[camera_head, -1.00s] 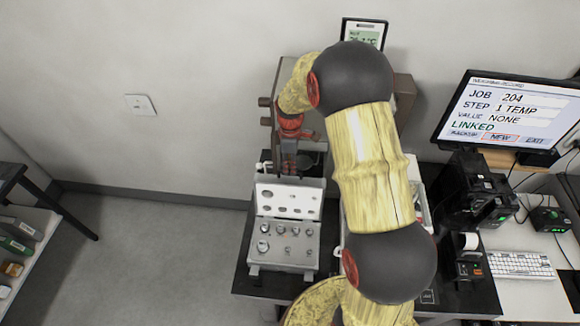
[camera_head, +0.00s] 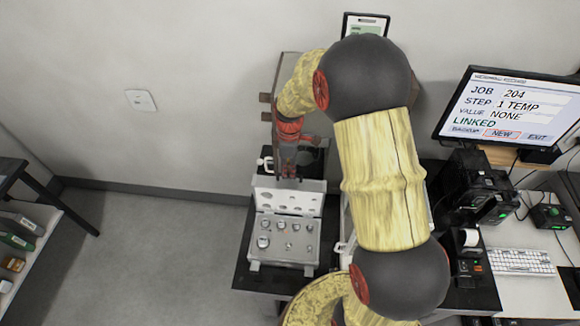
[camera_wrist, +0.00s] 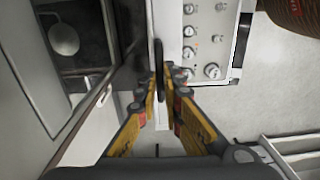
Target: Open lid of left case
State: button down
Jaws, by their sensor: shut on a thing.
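The left case (camera_head: 284,262) is a silver box on the black table, with several round metal weights in its base. Its lid (camera_head: 264,184) is raised at the back and leans up, with its pale inner side and round recesses facing forward. My gripper (camera_head: 288,174) is at the upper edge of the lid, pointing down. In the wrist view my gripper (camera_wrist: 160,95) is closed around a thin dark upright edge, which appears to be the lid seen edge-on. The case base (camera_wrist: 205,70) with weights shows just right of the fingers. My arm hides part of the table to the right.
A glass-sided cabinet (camera_head: 270,115) stands behind the case. To the right are a monitor (camera_head: 505,115), black devices (camera_head: 478,190) and a keyboard (camera_head: 520,263). Floor to the left of the table is free; a shelf (camera_head: 25,225) stands at the far left.

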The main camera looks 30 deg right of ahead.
jog(key=shift+s+f, duration=0.15)
jog(key=c, duration=1.9)
grip_release()
jog(key=r, duration=1.2)
jog(key=shift+w, duration=0.25)
